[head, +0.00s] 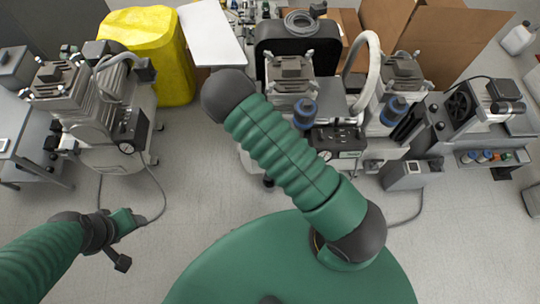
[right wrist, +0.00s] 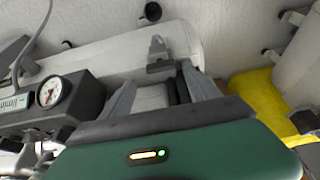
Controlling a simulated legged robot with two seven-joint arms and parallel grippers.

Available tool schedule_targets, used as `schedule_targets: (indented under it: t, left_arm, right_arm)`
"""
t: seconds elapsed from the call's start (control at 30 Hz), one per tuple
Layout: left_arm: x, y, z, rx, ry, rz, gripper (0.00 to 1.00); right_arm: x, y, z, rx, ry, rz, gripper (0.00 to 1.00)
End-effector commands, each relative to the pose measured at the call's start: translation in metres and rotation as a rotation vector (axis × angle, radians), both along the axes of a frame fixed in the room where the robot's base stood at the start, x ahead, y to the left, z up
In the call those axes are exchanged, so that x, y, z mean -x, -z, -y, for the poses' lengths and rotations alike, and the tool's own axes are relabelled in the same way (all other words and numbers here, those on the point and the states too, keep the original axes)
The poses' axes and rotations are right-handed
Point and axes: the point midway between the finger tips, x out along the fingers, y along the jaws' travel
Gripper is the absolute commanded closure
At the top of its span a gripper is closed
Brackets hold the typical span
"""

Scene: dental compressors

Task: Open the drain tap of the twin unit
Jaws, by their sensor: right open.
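The twin unit (head: 335,135), with two motor heads, stands in the middle of the head view, partly hidden by my right arm. Its gauge panel (head: 338,140) faces me. The drain tap cannot be made out in the head view. In the right wrist view, my right gripper (right wrist: 160,92) is open, its two fingers apart beside a pale tank (right wrist: 105,62). A small grey bracket-like part (right wrist: 158,52) shows just beyond the fingertips; I cannot tell whether it is the tap. A gauge (right wrist: 54,91) is at the left. My left gripper (head: 118,235) hangs over bare floor; its fingers are unclear.
Another compressor (head: 100,95) stands at the left, near a yellow bag (head: 155,50) that also shows in the right wrist view (right wrist: 258,92). A grey unit (head: 460,110) and a small box (head: 405,175) are at the right. Cables lie on the floor. The front left floor is mostly clear.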

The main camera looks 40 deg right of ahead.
Motion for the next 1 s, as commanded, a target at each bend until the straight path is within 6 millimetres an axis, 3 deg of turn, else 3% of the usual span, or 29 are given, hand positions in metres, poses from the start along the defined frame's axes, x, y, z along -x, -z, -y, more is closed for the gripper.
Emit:
schedule_targets:
  t: [0.03,0.2,0.57,1.0]
  left_arm:
    - [0.0,0.008,0.0,0.0,0.001,0.0,0.39]
    - [0.0,0.016,0.0,0.0,0.001,0.0,0.39]
    - [0.0,0.016,0.0,0.0,0.0,0.0,0.39]
    - [0.0,0.016,0.0,0.0,0.0,0.0,0.39]
  right_arm:
    - [-0.003,0.015,0.002,0.003,0.0,-0.002,0.29]
    - [-0.014,0.038,0.004,0.008,-0.001,-0.001,0.29]
    - [-0.017,0.044,0.006,0.007,-0.001,-0.002,0.29]
    - [-0.017,0.043,0.007,0.008,0.0,-0.003,0.87]
